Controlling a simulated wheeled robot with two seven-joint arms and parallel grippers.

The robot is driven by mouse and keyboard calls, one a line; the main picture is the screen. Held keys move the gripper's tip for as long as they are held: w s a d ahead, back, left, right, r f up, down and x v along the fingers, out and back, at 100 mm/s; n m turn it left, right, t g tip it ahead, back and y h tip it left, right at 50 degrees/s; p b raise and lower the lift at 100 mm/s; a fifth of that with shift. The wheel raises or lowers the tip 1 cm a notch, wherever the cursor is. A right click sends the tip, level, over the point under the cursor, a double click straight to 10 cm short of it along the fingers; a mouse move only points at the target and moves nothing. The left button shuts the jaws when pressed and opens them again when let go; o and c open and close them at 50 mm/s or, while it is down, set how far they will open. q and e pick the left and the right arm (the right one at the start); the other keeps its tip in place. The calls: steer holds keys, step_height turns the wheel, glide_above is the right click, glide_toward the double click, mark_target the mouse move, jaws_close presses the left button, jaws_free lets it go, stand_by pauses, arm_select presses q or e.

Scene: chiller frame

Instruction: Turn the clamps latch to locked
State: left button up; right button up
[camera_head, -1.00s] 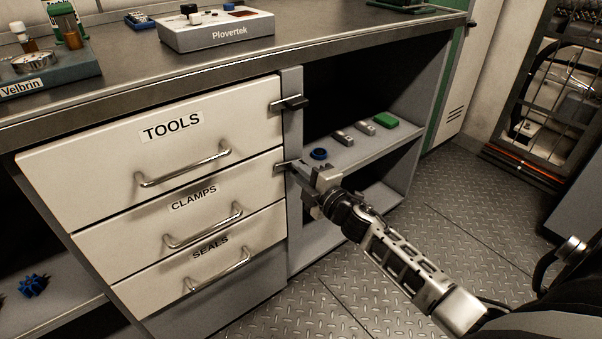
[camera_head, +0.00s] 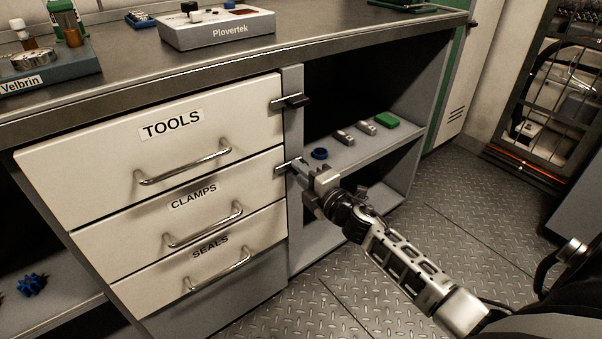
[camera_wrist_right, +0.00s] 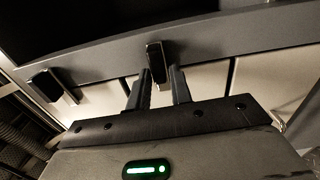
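The CLAMPS drawer (camera_head: 194,197) is closed in the head view. Its latch (camera_head: 285,170) sits at the drawer's right edge by the cabinet post, partly hidden by my right gripper (camera_head: 304,174). In the right wrist view the dark latch handle (camera_wrist_right: 157,62) stands between the two fingertips of my right gripper (camera_wrist_right: 160,82). The fingers are apart, one on each side of the handle and close to it; I cannot tell whether either touches. My left gripper is not in view.
The TOOLS latch (camera_head: 290,102) is above, also in the wrist view (camera_wrist_right: 48,86). The SEALS drawer (camera_head: 210,247) is below. An open shelf (camera_head: 350,150) to the right holds a blue ring (camera_head: 320,153), grey parts and a green block (camera_head: 387,120).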

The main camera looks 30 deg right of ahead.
steer(key=shift+o, duration=0.9)
arm_select(q)
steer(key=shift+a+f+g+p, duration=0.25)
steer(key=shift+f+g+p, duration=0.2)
steer(key=shift+p, duration=0.25)
arm_select(e)
steer(key=s+d, duration=0.1)
steer(key=s, duration=1.5)
steer(key=shift+d, duration=0.15)
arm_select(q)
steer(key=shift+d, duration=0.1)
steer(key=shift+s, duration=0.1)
arm_select(e)
steer(key=shift+r, duration=0.1)
